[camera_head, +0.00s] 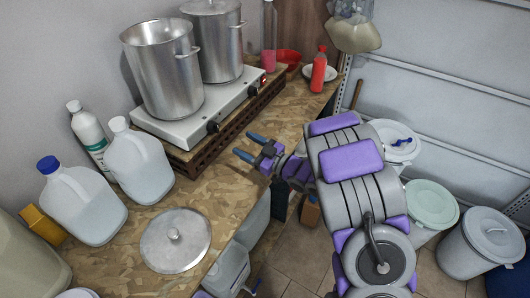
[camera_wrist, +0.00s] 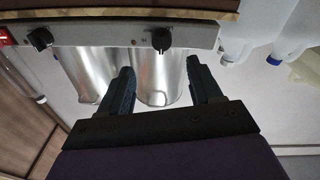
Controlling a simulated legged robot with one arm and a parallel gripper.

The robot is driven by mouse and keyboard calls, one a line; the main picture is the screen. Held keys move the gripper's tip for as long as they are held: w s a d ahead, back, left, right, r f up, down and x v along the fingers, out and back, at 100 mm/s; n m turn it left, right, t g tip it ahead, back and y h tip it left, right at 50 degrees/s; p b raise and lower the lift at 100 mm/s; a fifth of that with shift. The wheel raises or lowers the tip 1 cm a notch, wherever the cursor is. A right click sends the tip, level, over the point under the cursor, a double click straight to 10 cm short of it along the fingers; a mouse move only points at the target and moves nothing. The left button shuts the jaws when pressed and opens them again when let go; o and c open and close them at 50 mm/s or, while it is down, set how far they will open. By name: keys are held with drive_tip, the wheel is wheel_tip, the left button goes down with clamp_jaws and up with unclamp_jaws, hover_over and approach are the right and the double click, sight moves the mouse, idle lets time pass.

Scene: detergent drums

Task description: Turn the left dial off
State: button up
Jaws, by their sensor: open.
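The left dial (camera_head: 212,127) is a black knob on the front face of the white two-burner stove (camera_head: 164,126), below the front pot. The right dial (camera_head: 249,95) is farther along the same face. The wrist view is upside down. There the left dial (camera_wrist: 161,40) is near the middle, in line with the gap between my fingers, and the right dial (camera_wrist: 40,39) is at the far left. My gripper (camera_head: 250,146) is open and empty, in front of the stove and apart from the dial. Its two dark fingers also show in the wrist view (camera_wrist: 160,78).
Two steel pots (camera_head: 163,70) (camera_head: 214,40) stand on the stove, which sits on a brown rack (camera_head: 230,124). Jugs (camera_head: 140,163) and a pot lid (camera_head: 176,240) are on the wooden counter (camera_head: 215,190). A red bottle (camera_head: 319,70) stands at the back. Lidded drums (camera_head: 482,245) are on the floor.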

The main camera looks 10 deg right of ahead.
drive_tip(key=v, duration=0.6)
drive_tip(key=shift+s+d+p, duration=0.2)
drive_tip(key=shift+d+p, duration=0.05)
drive_tip(key=shift+p, duration=0.05)
drive_tip(key=shift+w, duration=0.1)
